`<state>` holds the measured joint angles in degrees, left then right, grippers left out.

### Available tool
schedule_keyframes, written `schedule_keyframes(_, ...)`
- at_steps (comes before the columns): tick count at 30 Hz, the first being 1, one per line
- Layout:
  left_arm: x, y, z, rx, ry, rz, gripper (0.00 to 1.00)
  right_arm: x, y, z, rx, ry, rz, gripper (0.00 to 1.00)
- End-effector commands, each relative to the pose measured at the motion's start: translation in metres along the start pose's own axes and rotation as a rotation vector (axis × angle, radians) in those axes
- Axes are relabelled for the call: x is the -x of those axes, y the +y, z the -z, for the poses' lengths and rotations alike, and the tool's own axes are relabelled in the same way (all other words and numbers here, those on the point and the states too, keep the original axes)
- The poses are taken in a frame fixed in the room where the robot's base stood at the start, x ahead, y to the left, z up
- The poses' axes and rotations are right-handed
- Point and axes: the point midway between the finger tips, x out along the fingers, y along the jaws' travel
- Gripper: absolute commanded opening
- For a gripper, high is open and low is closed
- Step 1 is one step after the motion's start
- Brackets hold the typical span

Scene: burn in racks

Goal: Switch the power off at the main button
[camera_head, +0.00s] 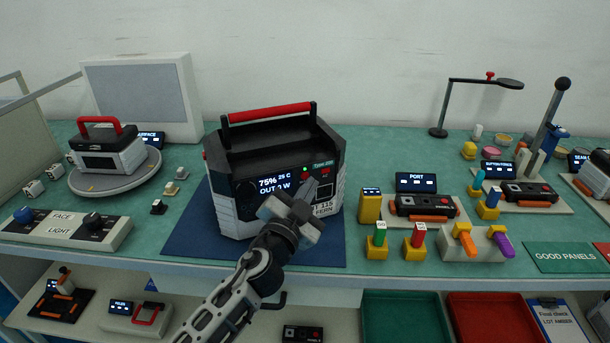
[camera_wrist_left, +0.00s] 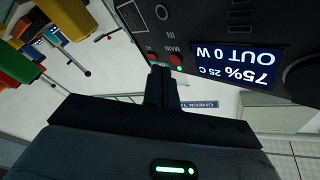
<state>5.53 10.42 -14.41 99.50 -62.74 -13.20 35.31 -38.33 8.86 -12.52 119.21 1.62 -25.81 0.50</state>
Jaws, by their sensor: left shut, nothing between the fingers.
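The black and grey power unit (camera_head: 242,190) with a red carry handle stands on a blue mat. Its lit screen (camera_head: 274,186) reads 75%, 25 C and OUT 0 W. In the left wrist view the panel appears upside down, with a MAIN button (camera_wrist_left: 176,59) beside a lit green light and a similar button by an AC label. My left gripper (camera_head: 309,190) is shut and empty in front of the panel, right of the screen. Its fingertips (camera_wrist_left: 160,70) appear close to the buttons; I cannot tell whether they touch. My right gripper is not in view.
A dial panel (camera_head: 65,230) and a round turntable (camera_head: 115,178) are on the left. Small testers, coloured plugs and a PORT display (camera_head: 416,182) stand on the right. Green and red trays (camera_head: 491,318) lie below the bench edge. Some bench is clear left of the mat.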

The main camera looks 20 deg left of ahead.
Motion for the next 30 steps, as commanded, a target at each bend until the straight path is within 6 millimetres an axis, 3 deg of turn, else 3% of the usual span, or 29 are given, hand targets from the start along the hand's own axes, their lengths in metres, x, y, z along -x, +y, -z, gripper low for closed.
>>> schedule_keyframes(30,-0.0089,-0.0065,-0.0066,0.000,0.000,0.000,0.00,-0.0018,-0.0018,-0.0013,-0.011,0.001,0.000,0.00)
